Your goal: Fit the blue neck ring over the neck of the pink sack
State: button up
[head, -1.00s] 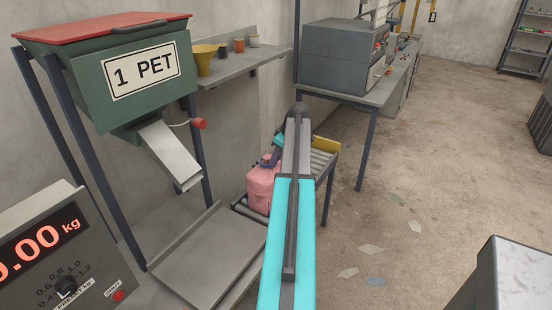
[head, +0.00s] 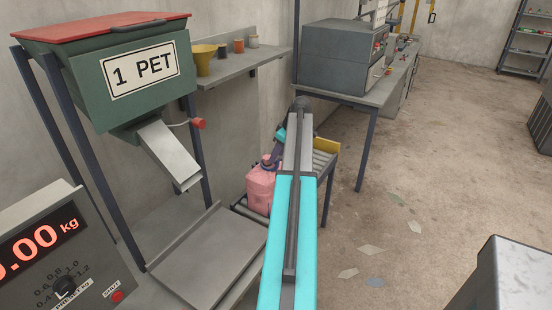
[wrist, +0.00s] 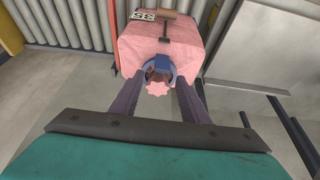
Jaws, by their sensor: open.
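The pink sack (head: 261,190) stands upright on the roller conveyor, partly hidden by my arm in the head view. In the wrist view the sack (wrist: 185,42) fills the top middle, with its frilled pink neck end (wrist: 157,89) towards me. The blue neck ring (wrist: 163,63) appears around the neck, with the frilled end showing through it; how far down it sits is unclear. My gripper (wrist: 159,88) is open, with one dark finger on each side of the ring and neck. Whether the fingers touch the ring cannot be told.
The conveyor (head: 325,160) runs behind my arm. A grey platform (head: 208,255) lies in front of the sack, under the chute of the green "1 PET" hopper (head: 115,100). A bench (head: 345,97) stands behind. The floor (head: 440,170) to the right is mostly clear.

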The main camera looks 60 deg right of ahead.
jog(key=b+v, duration=0.2)
jog(key=v, duration=0.9)
jog(key=shift+s+r, duration=0.1)
dwell(0.5)
